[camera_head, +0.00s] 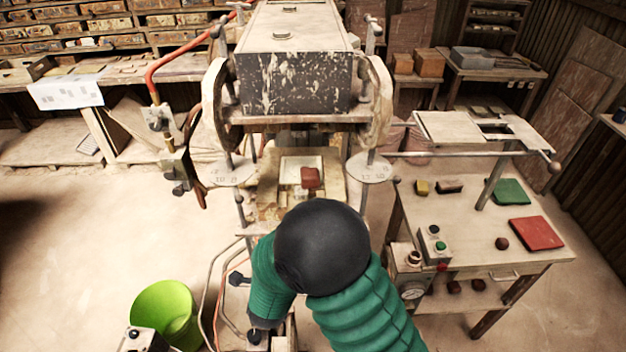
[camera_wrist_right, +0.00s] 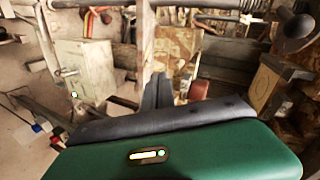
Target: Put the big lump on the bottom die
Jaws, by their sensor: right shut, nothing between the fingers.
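A reddish-brown lump (camera_head: 311,178) is at the front right part of the pale bottom die (camera_head: 290,164) under the press head. It appears to lie on the die; the contact is too small to judge. A reddish-brown thing, probably this lump (camera_wrist_right: 198,90), shows in the right wrist view to the right of my fingers and apart from them. My right gripper (camera_wrist_right: 158,92) is shut and empty in the right wrist view. In the head view my green-sleeved right arm bends down in front of the press, and its gripper cannot be made out. My left gripper is out of view.
The press head (camera_head: 292,82) hangs above the die. The right-hand table (camera_head: 470,225) holds a green tile (camera_head: 511,191), a red tile (camera_head: 537,233), a brown lump (camera_head: 502,243) and a button box (camera_head: 434,243). A lime bucket (camera_head: 165,313) stands on the floor at left.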

